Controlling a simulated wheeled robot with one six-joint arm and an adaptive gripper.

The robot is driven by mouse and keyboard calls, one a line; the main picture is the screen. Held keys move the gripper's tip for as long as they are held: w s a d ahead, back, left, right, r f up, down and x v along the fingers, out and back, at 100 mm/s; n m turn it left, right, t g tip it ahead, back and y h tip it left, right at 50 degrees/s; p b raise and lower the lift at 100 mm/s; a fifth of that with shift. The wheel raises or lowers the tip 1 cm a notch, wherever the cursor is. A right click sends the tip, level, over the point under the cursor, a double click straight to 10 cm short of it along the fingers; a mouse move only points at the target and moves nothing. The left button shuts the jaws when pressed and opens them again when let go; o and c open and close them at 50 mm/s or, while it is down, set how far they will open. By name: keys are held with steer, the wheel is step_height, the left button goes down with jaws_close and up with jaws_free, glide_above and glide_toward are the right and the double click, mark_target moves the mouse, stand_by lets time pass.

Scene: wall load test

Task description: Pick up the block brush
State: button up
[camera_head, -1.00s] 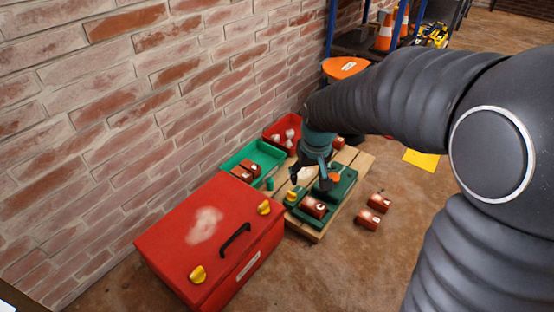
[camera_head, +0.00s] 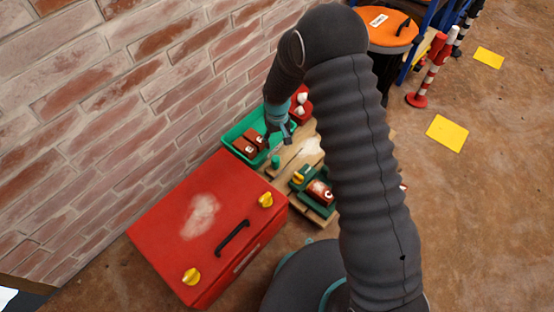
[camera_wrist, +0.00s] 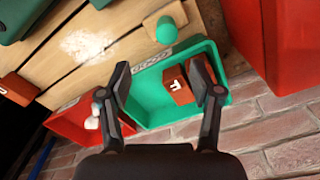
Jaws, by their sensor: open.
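I cannot make out bristles, so I cannot tell for certain which thing is the block brush. Two red-brown blocks with pale marks lie in the green tray (camera_head: 231,136) by the wall; one block (camera_head: 243,148) shows in the head view and the marked block (camera_wrist: 177,86) in the wrist view. My gripper (camera_head: 280,138) hangs over the tray's right side, pointing down. In the wrist view my gripper (camera_wrist: 162,82) has its fingers wide apart with nothing between them. The right finger partly covers the blocks. The height above the tray is hard to judge.
A red box (camera_head: 165,235) with a black handle stands in front of the tray. A red tray (camera_wrist: 66,125) with white items adjoins. A wooden pallet (camera_head: 288,158) bears a green fixture (camera_head: 306,198) and a small green cylinder (camera_wrist: 165,30). The brick wall (camera_wrist: 275,135) is close.

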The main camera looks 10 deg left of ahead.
mark_target(275, 158)
steer(key=f, duration=0.7)
steer(key=shift+s+a, duration=0.3)
steer(key=shift+a, duration=0.1)
steer(key=shift+s+d+f+b, duration=0.1)
steer(key=shift+s+f+b, duration=0.1)
steer(key=shift+f, duration=1.4)
steer(key=shift+s+f+b, duration=0.1)
steer(key=shift+f+b, duration=0.05)
steer(key=shift+f, duration=1.45)
jaws_close()
steer(key=shift+w+r, duration=0.1)
steer(key=shift+r, duration=0.5)
step_height(275, 158, up, 3)
steer(key=shift+f, duration=0.15)
steer(key=s+d+r, duration=0.3)
steer(key=d+r, duration=0.4)
steer(key=d, duration=0.4)
steer(key=shift+s+p, duration=0.2)
steer(key=shift+p, duration=0.15)
steer(key=shift+d, duration=0.1)
